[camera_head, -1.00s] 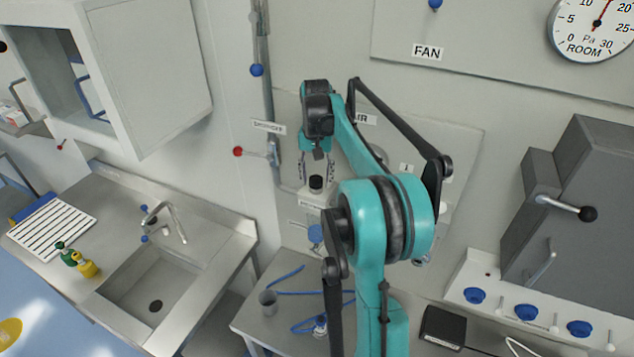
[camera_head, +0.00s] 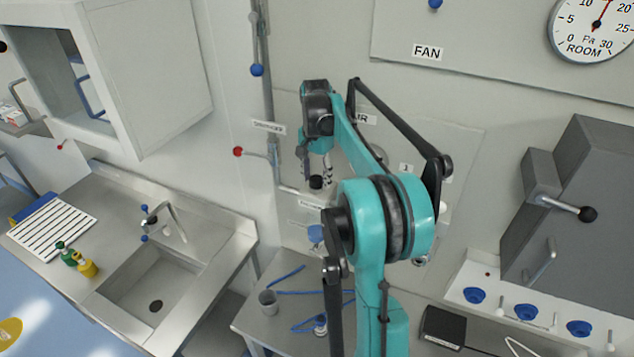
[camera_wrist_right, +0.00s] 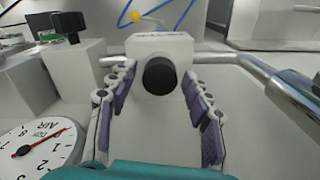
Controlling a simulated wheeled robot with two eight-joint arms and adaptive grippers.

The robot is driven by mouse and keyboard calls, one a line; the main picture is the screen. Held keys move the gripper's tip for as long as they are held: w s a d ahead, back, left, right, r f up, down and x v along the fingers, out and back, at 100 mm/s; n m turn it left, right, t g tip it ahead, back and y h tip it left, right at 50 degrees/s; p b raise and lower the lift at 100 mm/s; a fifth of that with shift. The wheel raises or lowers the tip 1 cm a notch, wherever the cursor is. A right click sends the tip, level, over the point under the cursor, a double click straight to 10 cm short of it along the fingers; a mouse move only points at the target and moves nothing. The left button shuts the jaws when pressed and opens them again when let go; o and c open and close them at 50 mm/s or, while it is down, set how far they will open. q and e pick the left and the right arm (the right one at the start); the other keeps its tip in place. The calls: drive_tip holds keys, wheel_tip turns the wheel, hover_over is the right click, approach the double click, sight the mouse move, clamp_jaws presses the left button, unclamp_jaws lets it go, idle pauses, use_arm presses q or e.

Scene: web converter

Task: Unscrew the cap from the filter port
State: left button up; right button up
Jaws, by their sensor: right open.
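The black round cap (camera_head: 316,182) sits on the white filter port block on the wall panel, below my right gripper (camera_head: 316,172). In the right wrist view the cap (camera_wrist_right: 160,76) faces me on the white block (camera_wrist_right: 160,47). The right gripper (camera_wrist_right: 158,100) is open, with one purple-padded finger on each side of the cap and a gap to it on both sides. I cannot tell how far the fingertips reach past the cap. My left gripper is not in view.
A grey pipe with a red-knobbed lever (camera_head: 238,151) runs just left of the port. A round gauge (camera_wrist_right: 38,143) and another black knob (camera_wrist_right: 68,25) are left of the gripper in the wrist view. A bench with blue tubing (camera_head: 290,292) lies below.

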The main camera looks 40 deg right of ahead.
drive_tip(key=shift+m, duration=1.1)
drive_tip(key=m, duration=0.4)
drive_tip(key=shift+c, duration=0.3)
clamp_jaws()
drive_tip(key=n, duration=0.4)
drive_tip(key=n, duration=0.4)
